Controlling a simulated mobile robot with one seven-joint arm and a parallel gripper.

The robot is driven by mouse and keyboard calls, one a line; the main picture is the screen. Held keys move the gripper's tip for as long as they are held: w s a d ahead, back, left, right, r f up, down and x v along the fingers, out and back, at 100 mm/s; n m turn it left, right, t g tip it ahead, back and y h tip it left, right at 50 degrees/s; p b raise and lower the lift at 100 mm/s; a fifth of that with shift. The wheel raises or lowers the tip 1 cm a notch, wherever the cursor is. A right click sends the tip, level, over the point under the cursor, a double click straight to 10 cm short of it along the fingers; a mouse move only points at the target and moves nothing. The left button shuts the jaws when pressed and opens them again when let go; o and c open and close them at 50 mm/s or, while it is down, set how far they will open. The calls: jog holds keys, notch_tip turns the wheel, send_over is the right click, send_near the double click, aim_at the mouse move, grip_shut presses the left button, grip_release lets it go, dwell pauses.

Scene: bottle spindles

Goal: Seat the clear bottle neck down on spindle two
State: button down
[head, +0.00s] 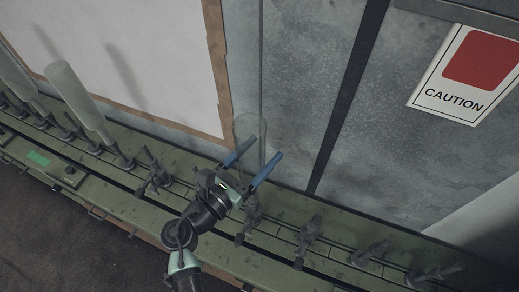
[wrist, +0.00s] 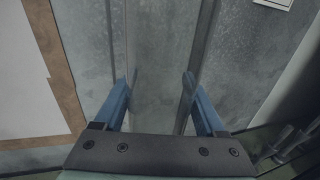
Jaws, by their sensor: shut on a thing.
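The clear bottle (head: 249,126) stands roughly upright with its wide end up in the head view. It is see-through, and its lower end is hard to make out behind my gripper. My gripper (head: 267,146) has its two blue fingers on either side of the bottle and is shut on it. In the wrist view the fingers (wrist: 160,77) show apart, with only faint upright edges between them. Empty dark spindles stand along the green rail, one (head: 250,215) just below my gripper and another (head: 308,240) to its right. No numbers are readable on them.
Frosted bottles stand neck down on spindles at the left, the nearest one (head: 76,92) leaning in the picture. The green rail (head: 195,240) runs along a grey wall with a caution sign (head: 466,72). A brown-framed white panel (head: 130,55) is behind.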

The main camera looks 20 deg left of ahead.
dwell(0.4)
jog(key=shift+f+b, duration=0.4)
jog(key=shift+f, duration=0.25)
jog(key=shift+c, duration=0.9)
grip_release()
jog(key=shift+o, duration=0.9)
jog(key=shift+f, duration=0.1)
jog(key=shift+s, duration=0.1)
jog(key=b+v, duration=0.2)
jog(key=v, duration=1)
jog(key=shift+s+a, duration=0.25)
jog(key=shift+s, duration=0.1)
